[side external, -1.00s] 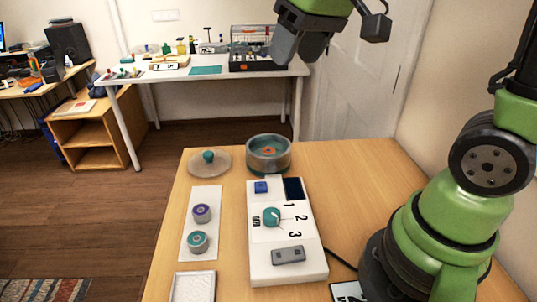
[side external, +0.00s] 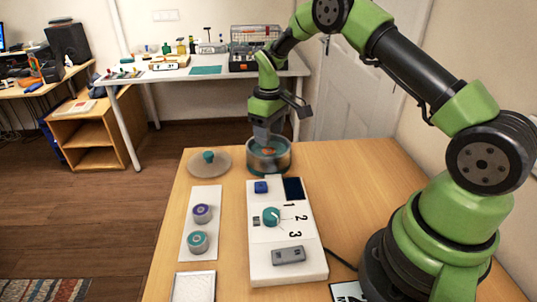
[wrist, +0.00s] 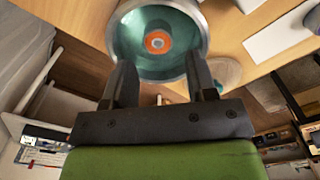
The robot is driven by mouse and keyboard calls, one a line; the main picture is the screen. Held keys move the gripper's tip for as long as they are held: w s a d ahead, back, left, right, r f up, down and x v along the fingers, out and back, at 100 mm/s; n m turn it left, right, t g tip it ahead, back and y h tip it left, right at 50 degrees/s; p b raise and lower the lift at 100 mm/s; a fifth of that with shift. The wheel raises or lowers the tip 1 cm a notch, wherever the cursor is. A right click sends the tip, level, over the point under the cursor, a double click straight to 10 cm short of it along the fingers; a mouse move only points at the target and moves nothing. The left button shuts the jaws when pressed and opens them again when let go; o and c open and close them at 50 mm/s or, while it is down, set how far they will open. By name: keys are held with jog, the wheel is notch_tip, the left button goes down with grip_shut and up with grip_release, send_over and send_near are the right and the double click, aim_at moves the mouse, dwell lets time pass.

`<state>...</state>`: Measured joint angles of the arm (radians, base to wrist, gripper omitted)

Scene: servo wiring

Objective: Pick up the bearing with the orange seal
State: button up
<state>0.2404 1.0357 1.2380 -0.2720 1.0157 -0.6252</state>
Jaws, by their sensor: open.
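The bearing with the orange seal (wrist: 158,42) lies on the bottom of a round metal pot with a teal inside (wrist: 124,38). In the side view the pot (side external: 284,161) stands at the back of the wooden table, and a bit of the orange bearing (side external: 268,151) shows in it. My gripper (wrist: 162,75) is open and empty, its two fingers pointing toward the pot. In the side view my gripper (side external: 263,140) is at the pot's mouth, over its far side; its fingertips are hard to make out there.
A round lid with a teal knob (side external: 208,157) lies left of the pot. A white panel (side external: 262,262) with a knob and numbers is in front. A white strip (side external: 190,252) holds a purple and a teal bearing. A white tray (side external: 193,287) is at the front.

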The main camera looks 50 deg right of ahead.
aim_at(269, 150)
jog(key=f, duration=0.6)
jog(key=shift+w+d, duration=0.15)
jog(key=shift+w, duration=0.05)
jog(key=c, duration=0.7)
jog(key=shift+c, duration=0.2)
